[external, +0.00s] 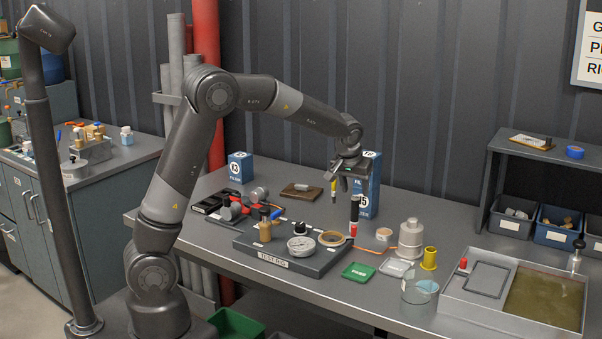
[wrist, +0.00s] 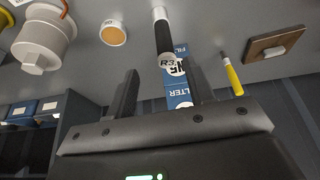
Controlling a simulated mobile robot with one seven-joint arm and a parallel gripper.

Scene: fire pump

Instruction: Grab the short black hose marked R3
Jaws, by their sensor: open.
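The short black hose stands upright near the middle of the bench in the external view (external: 354,211). In the wrist view the black hose (wrist: 164,32) has a pale end face marked R3, lying just ahead of and between my fingers. My gripper (external: 348,178) is above the hose, pointing down, its fingers apart and empty. The wrist view shows both fingers of my gripper (wrist: 158,84) spread, with the hose end beyond the tips and not between them.
A blue and white filter box (external: 368,190) stands close behind the hose. A yellow-handled tool (wrist: 232,78) and a wooden block (wrist: 268,48) are nearby.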

